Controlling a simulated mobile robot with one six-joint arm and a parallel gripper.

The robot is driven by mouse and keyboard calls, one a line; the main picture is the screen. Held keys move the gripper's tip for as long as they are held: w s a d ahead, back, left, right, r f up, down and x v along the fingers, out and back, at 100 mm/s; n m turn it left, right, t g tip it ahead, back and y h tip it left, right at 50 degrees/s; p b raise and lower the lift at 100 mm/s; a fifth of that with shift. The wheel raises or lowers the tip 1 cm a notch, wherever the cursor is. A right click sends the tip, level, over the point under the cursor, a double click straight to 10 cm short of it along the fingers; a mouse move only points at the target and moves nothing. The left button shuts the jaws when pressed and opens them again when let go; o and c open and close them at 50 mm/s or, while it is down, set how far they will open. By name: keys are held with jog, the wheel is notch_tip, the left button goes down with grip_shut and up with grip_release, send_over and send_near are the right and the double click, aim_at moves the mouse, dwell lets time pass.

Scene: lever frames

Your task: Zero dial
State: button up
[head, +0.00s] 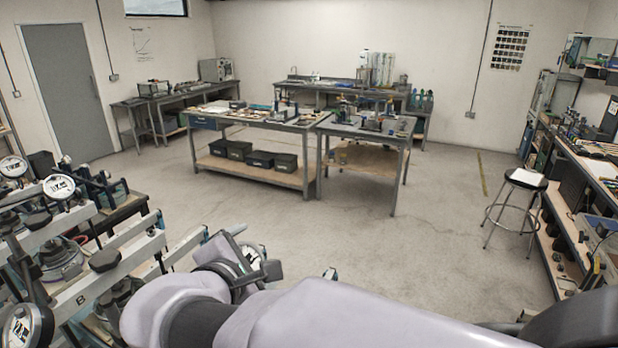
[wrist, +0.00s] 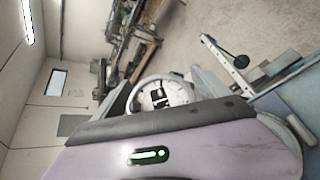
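Several round white dials with dark markings sit on the lever frames at the left of the head view: one at the far left (head: 13,166), one on a pale beam (head: 59,186) and one at the lower left edge (head: 25,328). Another white dial face (head: 252,258) shows partly behind my gripper (head: 258,248). Dark gripper parts are beside it; I cannot tell whether they touch it, or whether the fingers are open. In the wrist view a round white dial (wrist: 178,92) shows beyond a lilac and dark body. Its needle reading is too small to tell.
Pale lever beams (head: 110,258), one marked B, crowd the lower left with weights and dark knobs. Two workbenches (head: 255,122) stand mid-room. A stool (head: 525,180) stands at right near a long bench (head: 590,185). The concrete floor between is clear.

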jog(key=p+v, duration=0.2)
jog(key=v, duration=1.5)
jog(key=shift+s, duration=0.2)
